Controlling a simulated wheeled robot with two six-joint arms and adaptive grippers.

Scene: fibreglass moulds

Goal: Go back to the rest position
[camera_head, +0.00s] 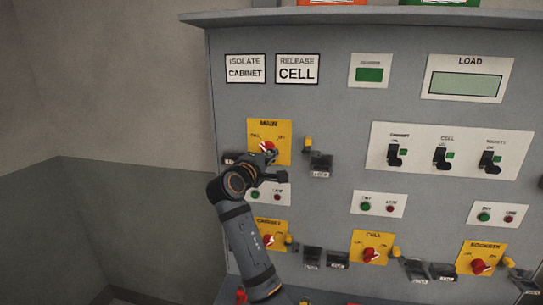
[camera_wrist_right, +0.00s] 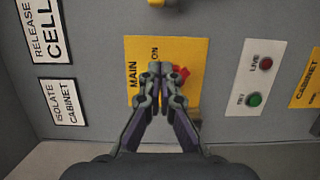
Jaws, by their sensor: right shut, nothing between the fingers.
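My right gripper (camera_wrist_right: 160,78) is shut and empty in the right wrist view, its fingertips together in front of the yellow MAIN plate (camera_wrist_right: 140,50). The red MAIN switch knob (camera_wrist_right: 182,73) shows just beside the fingertips; I cannot tell whether they touch it. In the head view the right gripper (camera_head: 272,160) is at the lower part of the MAIN plate (camera_head: 282,130), with the red knob (camera_head: 267,146) partly behind it. My arm reaches up from the bottom of the picture. My left gripper is not in view.
A grey control panel (camera_head: 330,110) fills the right. It carries a LOAD display (camera_head: 467,84), black breaker switches (camera_head: 441,156), and lower yellow plates with red knobs (camera_head: 371,254). Padlocks and tags hang near them. Free room lies left of the panel, before a bare wall (camera_head: 100,90).

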